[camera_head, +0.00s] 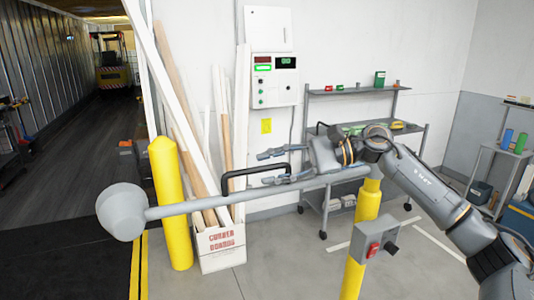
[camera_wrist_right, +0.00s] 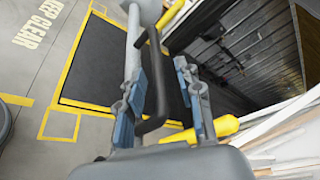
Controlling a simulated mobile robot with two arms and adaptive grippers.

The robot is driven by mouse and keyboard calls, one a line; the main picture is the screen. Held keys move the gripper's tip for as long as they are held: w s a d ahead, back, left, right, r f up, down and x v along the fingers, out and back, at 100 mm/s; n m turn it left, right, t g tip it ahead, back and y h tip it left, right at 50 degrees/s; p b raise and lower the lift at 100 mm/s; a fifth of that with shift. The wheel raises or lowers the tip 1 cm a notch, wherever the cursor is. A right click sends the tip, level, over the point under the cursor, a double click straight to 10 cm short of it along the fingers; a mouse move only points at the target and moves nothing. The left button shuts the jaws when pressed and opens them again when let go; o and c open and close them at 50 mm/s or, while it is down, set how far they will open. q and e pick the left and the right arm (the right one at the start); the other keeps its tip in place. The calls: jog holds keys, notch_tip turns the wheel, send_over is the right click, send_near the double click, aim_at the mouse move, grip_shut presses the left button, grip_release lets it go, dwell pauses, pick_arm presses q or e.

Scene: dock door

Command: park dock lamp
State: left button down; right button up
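The dock lamp (camera_head: 122,210) is a grey cone-shaped head on a long grey arm (camera_head: 230,196), swung out to the left. A black handle (camera_head: 250,171) stands up from that arm. My right gripper (camera_head: 278,166) is open at the handle's right end. In the right wrist view, the black handle (camera_wrist_right: 163,85) shows between the spread blue-padded fingers of the right gripper (camera_wrist_right: 162,88), with a gap to the right finger; contact with the left finger is unclear. The lamp arm (camera_wrist_right: 133,45) shows beyond the left finger. My left gripper is not in view.
A yellow bollard (camera_head: 170,205) and a box of long boards (camera_head: 220,250) stand behind the lamp arm. A yellow post (camera_head: 360,235) carries a switch box (camera_head: 375,243). A wall panel (camera_head: 273,80) and shelf cart (camera_head: 350,92) are behind. The trailer opening (camera_head: 75,110) is left.

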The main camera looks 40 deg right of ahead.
jog(key=shift+w+a+r, duration=0.1)
jog(key=shift+a+r, duration=0.05)
jog(key=shift+a, duration=0.55)
jog(key=shift+w+f, duration=0.2)
jog(key=shift+f, duration=0.05)
jog(key=shift+c, duration=1.2)
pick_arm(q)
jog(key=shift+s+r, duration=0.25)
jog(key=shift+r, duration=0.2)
pick_arm(e)
jog(key=shift+s, duration=0.1)
grip_shut()
